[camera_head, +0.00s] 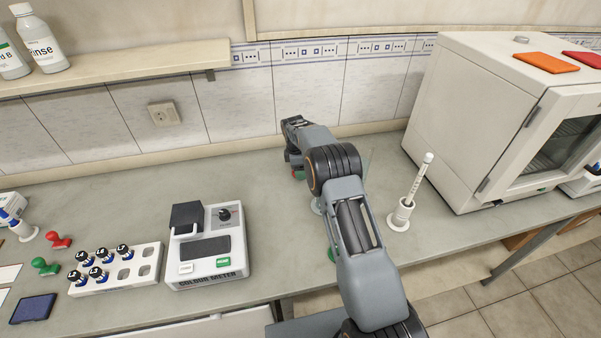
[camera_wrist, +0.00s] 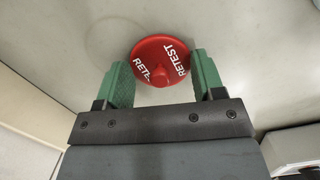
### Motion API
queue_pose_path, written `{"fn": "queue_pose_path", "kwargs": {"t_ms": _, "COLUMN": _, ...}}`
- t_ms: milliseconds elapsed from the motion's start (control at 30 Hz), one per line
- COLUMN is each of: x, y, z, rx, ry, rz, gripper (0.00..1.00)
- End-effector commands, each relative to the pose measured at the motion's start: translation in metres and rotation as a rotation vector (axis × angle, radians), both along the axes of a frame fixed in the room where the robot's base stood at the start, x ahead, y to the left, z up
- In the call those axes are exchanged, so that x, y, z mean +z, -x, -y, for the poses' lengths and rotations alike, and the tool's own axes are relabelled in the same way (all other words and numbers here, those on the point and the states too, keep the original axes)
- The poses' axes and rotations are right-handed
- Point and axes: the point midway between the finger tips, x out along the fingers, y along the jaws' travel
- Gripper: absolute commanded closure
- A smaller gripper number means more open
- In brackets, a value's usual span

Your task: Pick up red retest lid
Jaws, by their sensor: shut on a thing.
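The red retest lid (camera_wrist: 160,60) is a round red disc with a small knob in its middle and white RETEST lettering. In the wrist view it sits between the two green fingers of my gripper (camera_wrist: 160,84), which are shut on its rim from either side. My arm hides part of the bench there. I cannot tell whether the lid touches the bench.
A colour meter (camera_head: 206,245) and a white vial rack (camera_head: 115,270) with several vials stand to the left. A white stand with an upright tube (camera_head: 402,212) is right of my arm, before a white cabinet (camera_head: 480,115). Bare bench lies between the meter and my gripper.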

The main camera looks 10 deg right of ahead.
Motion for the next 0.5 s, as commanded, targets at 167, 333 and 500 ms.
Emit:
{"fn": "queue_pose_path", "kwargs": {"t_ms": 167, "x": 0.001, "y": 0.0, "z": 0.0, "rx": 0.0, "ry": 0.0, "rz": 0.001, "gripper": 0.64}}
{"fn": "queue_pose_path", "kwargs": {"t_ms": 333, "x": 0.015, "y": -0.001, "z": 0.0, "rx": 0.0, "ry": 0.0, "rz": 0.003, "gripper": 0.64}}
{"fn": "queue_pose_path", "kwargs": {"t_ms": 500, "x": 0.047, "y": -0.001, "z": 0.0, "rx": 0.001, "ry": 0.0, "rz": 0.005, "gripper": 0.64}}
